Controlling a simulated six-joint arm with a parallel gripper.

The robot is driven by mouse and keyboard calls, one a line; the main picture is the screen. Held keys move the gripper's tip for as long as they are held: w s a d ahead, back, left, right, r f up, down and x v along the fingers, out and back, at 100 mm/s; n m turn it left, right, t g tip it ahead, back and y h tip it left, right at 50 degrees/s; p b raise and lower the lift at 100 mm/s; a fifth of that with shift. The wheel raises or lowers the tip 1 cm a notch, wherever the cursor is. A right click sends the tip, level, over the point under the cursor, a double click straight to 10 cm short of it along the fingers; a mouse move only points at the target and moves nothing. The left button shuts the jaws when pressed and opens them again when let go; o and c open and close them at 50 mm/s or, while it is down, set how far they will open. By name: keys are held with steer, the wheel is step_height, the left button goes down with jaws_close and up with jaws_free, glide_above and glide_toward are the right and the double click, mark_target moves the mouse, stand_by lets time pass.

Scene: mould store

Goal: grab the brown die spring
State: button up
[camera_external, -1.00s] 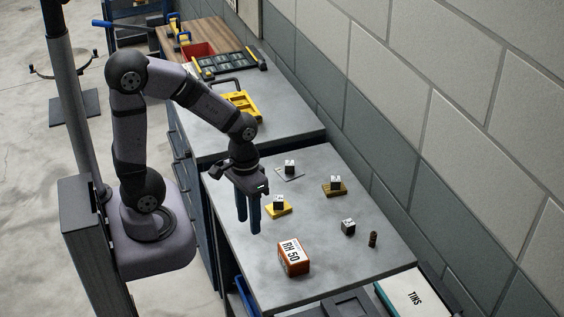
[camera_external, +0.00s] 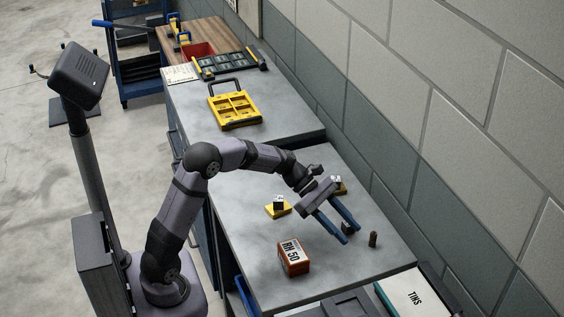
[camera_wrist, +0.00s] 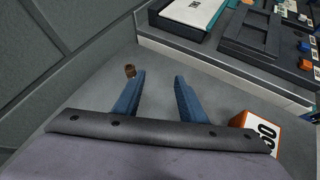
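The brown die spring (camera_external: 373,239) stands upright on the grey bench top near its right edge. It also shows in the wrist view (camera_wrist: 130,71), just beyond and left of the left fingertip. My gripper (camera_external: 350,233) has two blue fingers spread apart, with nothing between them. It reaches over the bench with its fingertips left of the spring and apart from it. In the wrist view the open fingers (camera_wrist: 160,78) point towards bare bench, with the spring outside the gap.
An orange box marked RH 50 (camera_external: 293,257) stands on the bench left of the fingers. A small metal block on a yellow plate (camera_external: 278,210) lies behind it. The wall (camera_external: 455,190) runs along the right.

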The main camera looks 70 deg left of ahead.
mark_target(374, 233)
steer(key=w+a+n, duration=0.1)
steer(key=w+t+b, duration=0.1)
steer(key=w+a+f+n+h+b, duration=0.1)
steer(key=w, duration=0.1)
steer(key=shift+a+f+n+t, duration=0.1)
steer(key=shift+a+n+t, duration=0.2)
steer(key=shift+t, duration=0.1)
steer(key=shift+w+a+r+b, duration=0.15)
steer(key=shift+a+r+b, duration=0.05)
steer(key=shift+b, duration=0.1)
steer(key=shift+p+x, duration=0.55)
steer(key=shift+x, duration=3.2)
steer(key=shift+a, duration=0.1)
jaws_close()
